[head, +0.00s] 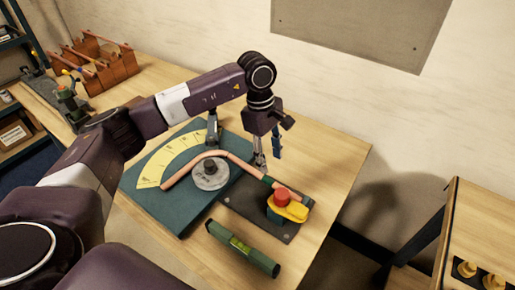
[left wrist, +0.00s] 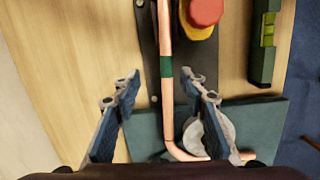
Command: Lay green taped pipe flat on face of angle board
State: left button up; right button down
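The bent copper pipe (head: 235,161) lies over the angle board, bending near a round grey disc (head: 210,173). Its green tape band (left wrist: 166,69) shows clearly in the left wrist view. The angle board (head: 149,205) is dark green with a yellow degree scale (head: 170,162). I cannot tell whether the pipe touches the board. My left gripper (head: 268,158) is open above the pipe's right part; in the left wrist view the pipe passes between its spread fingers. My right gripper is not in view.
A green spirit level (head: 243,247) lies at the table's front edge. A copper-coloured rack (head: 103,65) stands at the back left. A grey upright post (head: 212,128) stands at the board's far edge. Bare wooden table (head: 325,155) lies to the right.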

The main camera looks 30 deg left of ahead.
pick_arm(q)
jog(key=y+b, duration=0.1)
jog(key=y, duration=0.1)
send_over(254, 170)
jog(key=shift+w+f, duration=0.1)
notch_tip(254, 170, down, 10)
jog(key=b, duration=0.6)
jog(key=shift+r, duration=0.2)
grip_shut()
jog(key=shift+r, duration=0.25)
